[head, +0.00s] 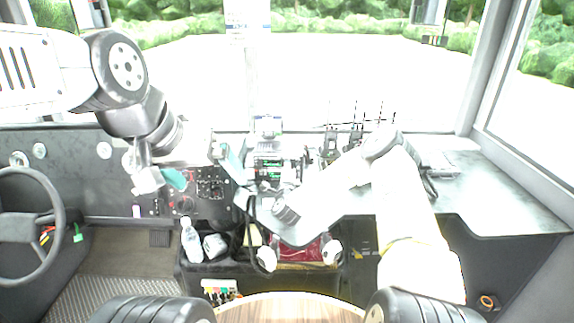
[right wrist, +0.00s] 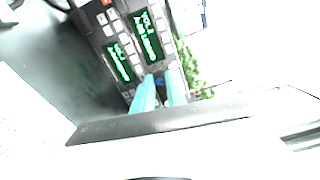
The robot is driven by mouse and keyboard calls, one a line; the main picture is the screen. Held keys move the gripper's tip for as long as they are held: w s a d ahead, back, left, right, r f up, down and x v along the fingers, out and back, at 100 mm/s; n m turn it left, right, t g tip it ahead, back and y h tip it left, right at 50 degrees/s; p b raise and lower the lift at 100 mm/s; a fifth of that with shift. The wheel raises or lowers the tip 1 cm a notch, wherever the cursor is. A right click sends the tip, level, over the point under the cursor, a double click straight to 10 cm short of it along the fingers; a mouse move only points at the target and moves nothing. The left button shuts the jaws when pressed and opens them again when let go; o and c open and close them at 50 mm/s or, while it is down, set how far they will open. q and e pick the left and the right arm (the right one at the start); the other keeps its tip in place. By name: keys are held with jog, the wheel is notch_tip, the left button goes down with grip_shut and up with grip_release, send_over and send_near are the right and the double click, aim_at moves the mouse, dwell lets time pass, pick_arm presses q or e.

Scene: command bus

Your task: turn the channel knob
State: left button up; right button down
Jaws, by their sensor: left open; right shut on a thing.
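The radio unit (head: 268,168) with green displays stands at the centre of the dash. In the right wrist view its two lit green displays (right wrist: 150,38) and rows of pale buttons show at the top. My right gripper (right wrist: 161,82) has its teal fingers close together at the panel, beside the displays. It is shut on a small knob, mostly hidden between the fingertips; only a dark bluish bit shows. My left gripper (head: 172,180) is open and empty before the switch panel.
A steering wheel (head: 34,222) is at the far left. A bottle (head: 191,240) stands in a dark console below the radio. Handheld radios with antennas (head: 356,140) stand right of the radio. The grey counter (head: 500,195) at right is mostly clear.

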jog(key=n, duration=1.3)
jog(key=shift+s+f+n, duration=0.1)
jog(key=shift+f+n, duration=0.05)
jog(key=shift+n, duration=0.15)
dwell(0.5)
jog(key=c, duration=1.6)
grip_release()
jog(key=shift+h, duration=0.3)
jog(key=shift+s+a, duration=0.1)
jog(key=shift+s, duration=3.8)
